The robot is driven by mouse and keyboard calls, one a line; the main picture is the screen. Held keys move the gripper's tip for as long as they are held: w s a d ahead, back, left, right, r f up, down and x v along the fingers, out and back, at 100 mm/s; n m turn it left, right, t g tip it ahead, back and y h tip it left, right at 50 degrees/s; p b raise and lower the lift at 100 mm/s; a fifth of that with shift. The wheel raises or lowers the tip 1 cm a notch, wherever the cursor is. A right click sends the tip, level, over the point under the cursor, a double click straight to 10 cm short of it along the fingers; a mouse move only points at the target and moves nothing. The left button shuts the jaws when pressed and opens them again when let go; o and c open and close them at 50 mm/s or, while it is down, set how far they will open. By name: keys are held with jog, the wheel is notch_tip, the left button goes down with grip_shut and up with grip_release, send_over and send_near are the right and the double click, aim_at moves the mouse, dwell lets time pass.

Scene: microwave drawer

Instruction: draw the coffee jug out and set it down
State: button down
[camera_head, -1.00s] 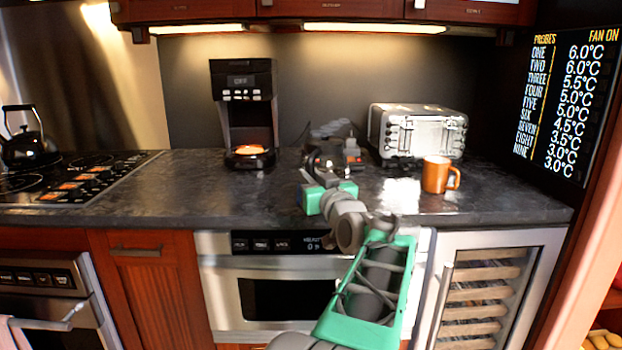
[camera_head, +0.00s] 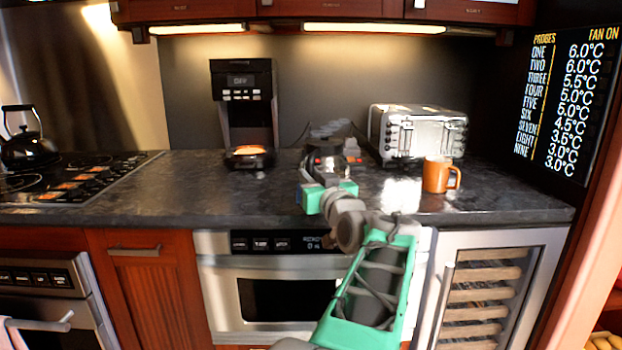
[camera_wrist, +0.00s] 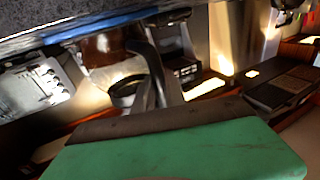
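The coffee jug (camera_head: 322,168), dark with a glassy body, is out of the coffee maker, at or just above the counter to its right. In the tilted, roughly upside-down wrist view the jug (camera_wrist: 103,65) shows brown glass and a dark rim, its base close to the countertop. I cannot tell if it touches. My gripper (camera_head: 342,158) is at the jug's right side. In the wrist view its fingers (camera_wrist: 152,72) appear closed around the handle, which they mostly hide. The black coffee maker (camera_head: 243,105) stands at the back left, its bay empty.
A silver toaster (camera_head: 417,132) stands right of the jug, with an orange mug (camera_head: 437,175) before it. The dark counter (camera_head: 170,190) is clear in front of the coffee maker. A kettle (camera_head: 25,147) and cooktop (camera_head: 75,175) are far left.

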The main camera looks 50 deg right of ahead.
jog(key=c, duration=1.3)
grip_release()
jog(key=shift+r, duration=0.1)
jog(key=shift+f, duration=0.3)
jog(key=r+v, duration=0.1)
jog(key=v, duration=0.7)
jog(key=w+a+n+g+y+p, duration=0.2)
jog(key=w+a+y+p, duration=0.3)
jog(key=w+a+p, duration=0.55)
jog(key=a+f+n+g+y+p, duration=0.1)
jog(key=a+f+g+y+p, duration=0.15)
jog(key=a, duration=0.45)
jog(key=a+f+n+g+y+p, duration=0.1)
jog(key=a+p, duration=0.3)
jog(key=a, duration=0.2)
jog(key=s+a+f+n+g+p, duration=0.1)
jog(key=s+a+g+p, duration=0.6)
jog(key=a, duration=0.9)
jog(key=s+p, duration=0.3)
jog(key=s, duration=0.2)
jog(key=shift+s+a+f+n+g+y, duration=0.2)
jog(key=shift+n+g+y, duration=0.15)
jog(key=shift+n, duration=0.05)
